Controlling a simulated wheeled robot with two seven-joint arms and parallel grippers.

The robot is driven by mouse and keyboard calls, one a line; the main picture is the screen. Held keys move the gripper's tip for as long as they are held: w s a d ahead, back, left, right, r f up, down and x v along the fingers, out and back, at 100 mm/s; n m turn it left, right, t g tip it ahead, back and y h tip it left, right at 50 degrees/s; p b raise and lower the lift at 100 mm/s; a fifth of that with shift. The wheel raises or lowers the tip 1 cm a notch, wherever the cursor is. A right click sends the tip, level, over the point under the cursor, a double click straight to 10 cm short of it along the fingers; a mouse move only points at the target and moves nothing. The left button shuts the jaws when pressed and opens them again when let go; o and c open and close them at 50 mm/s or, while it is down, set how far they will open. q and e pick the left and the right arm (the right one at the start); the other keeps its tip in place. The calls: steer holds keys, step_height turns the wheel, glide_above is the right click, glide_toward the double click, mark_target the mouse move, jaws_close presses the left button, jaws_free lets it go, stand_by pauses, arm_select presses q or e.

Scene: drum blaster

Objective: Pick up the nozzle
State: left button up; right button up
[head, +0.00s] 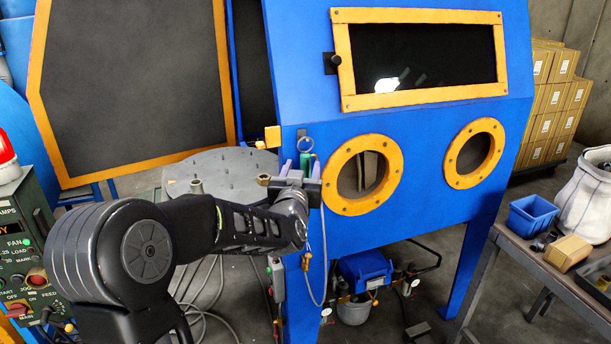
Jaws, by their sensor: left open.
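My left gripper (301,168) is raised at the front left edge of the blue blasting cabinet (420,120), its fingers pointing up and apart. A small green piece (305,158) shows between the fingertips, below a dark ring (306,143) on the cabinet edge. It may be the nozzle, but it is too small and too covered by the gripper to be sure. I cannot tell whether the fingers touch it. A thin grey hose (325,250) hangs in a loop below the gripper. My right gripper is not in view.
A grey round turntable (215,170) stands behind my left arm. The cabinet has two orange-rimmed glove ports (363,174) and an open door (130,85). A control panel (22,240) is at left. A workbench (535,262) with a blue bin (532,215) is at right.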

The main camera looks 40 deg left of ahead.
mark_target(305, 160)
arm_select(q)
steer(key=p+x, duration=0.1)
steer(key=x, duration=0.3)
steer(key=shift+c, duration=0.2)
stand_by(0.3)
jaws_close()
stand_by(0.4)
stand_by(0.8)
